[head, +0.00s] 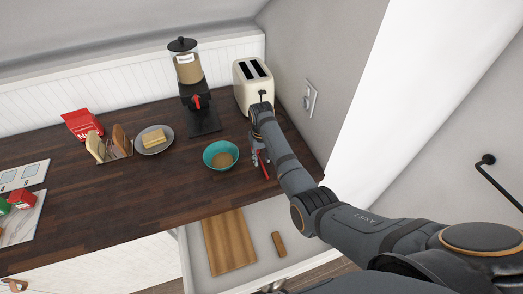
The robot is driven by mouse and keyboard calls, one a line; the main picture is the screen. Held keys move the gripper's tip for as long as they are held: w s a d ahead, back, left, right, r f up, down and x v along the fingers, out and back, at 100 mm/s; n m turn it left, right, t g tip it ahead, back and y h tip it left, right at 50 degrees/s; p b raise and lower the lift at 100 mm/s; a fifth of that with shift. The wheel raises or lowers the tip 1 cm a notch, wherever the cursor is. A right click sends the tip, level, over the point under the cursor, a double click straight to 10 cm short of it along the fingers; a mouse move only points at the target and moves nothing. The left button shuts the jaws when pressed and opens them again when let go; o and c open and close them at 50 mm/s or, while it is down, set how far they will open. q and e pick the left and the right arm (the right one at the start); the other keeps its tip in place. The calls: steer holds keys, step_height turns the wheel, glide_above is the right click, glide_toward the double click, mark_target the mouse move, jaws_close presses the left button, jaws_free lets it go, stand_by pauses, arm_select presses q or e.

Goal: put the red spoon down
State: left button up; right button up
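My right gripper (260,161) is low over the right part of the dark wooden counter (130,205), in front of the toaster and right of the teal bowl. The red spoon (264,167) shows as a narrow red strip at its fingers, pointing down toward the counter. The gripper appears shut on it, though the arm hides part of both. I cannot tell whether the spoon's lower end touches the counter. My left gripper is not in view.
A teal bowl (208,148) with brown contents stands close left of the gripper. Behind are a cream toaster (241,91) and a coffee grinder (187,75). Left are a butter plate (167,148), bread rack and red bag. An open drawer (267,268) below holds a wooden board.

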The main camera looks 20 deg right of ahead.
mark_target(262, 162)
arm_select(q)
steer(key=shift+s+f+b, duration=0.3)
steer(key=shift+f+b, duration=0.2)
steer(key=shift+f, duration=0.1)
arm_select(e)
step_height(262, 162, up, 11)
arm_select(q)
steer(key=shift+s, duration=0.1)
